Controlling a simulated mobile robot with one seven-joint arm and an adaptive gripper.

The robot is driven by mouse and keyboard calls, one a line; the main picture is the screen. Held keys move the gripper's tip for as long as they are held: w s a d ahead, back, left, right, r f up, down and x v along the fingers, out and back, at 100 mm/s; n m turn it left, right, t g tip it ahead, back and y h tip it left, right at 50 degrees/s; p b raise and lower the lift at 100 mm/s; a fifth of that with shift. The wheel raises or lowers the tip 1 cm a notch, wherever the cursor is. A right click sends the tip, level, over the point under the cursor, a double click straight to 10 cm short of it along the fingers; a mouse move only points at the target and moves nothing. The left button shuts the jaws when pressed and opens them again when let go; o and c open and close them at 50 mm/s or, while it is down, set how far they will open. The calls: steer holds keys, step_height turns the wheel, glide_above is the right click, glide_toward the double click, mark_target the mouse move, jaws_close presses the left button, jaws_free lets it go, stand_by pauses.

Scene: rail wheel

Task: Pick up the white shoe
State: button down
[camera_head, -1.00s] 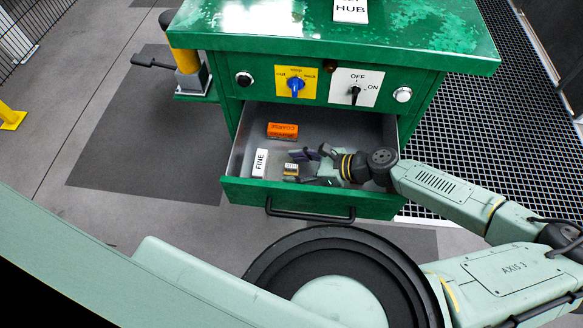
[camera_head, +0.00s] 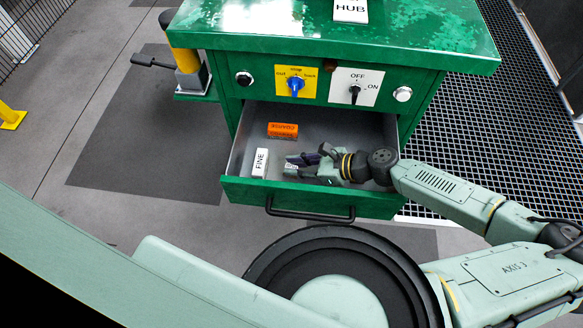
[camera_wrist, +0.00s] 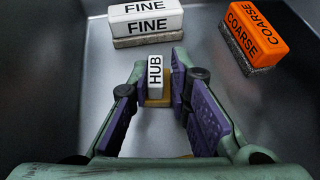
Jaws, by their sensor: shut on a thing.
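A white block marked FINE (camera_head: 260,162) lies in the open drawer at the left. It also shows in the wrist view (camera_wrist: 146,22), on a grey base, beyond my fingertips and apart from them. A smaller white-topped block marked HUB (camera_wrist: 155,76), with a tan base, stands between my fingertips. My gripper (camera_wrist: 160,80) is shut on this HUB block, with purple pads on its fingers. In the head view my gripper (camera_head: 300,161) is low inside the drawer, and the HUB block is partly hidden there by the fingers.
An orange block marked COARSE (camera_head: 283,130) lies toward the drawer's back; the wrist view shows it at the right (camera_wrist: 255,34). The green drawer front (camera_head: 235,190) and grey side walls surround the blocks. The green cabinet (camera_head: 400,45) with switches rises behind.

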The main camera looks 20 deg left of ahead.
mark_target(295, 166)
steer(key=shift+r, duration=0.15)
step_height(295, 166, up, 9)
steer(key=shift+r, duration=0.35)
steer(key=shift+a+r, duration=0.1)
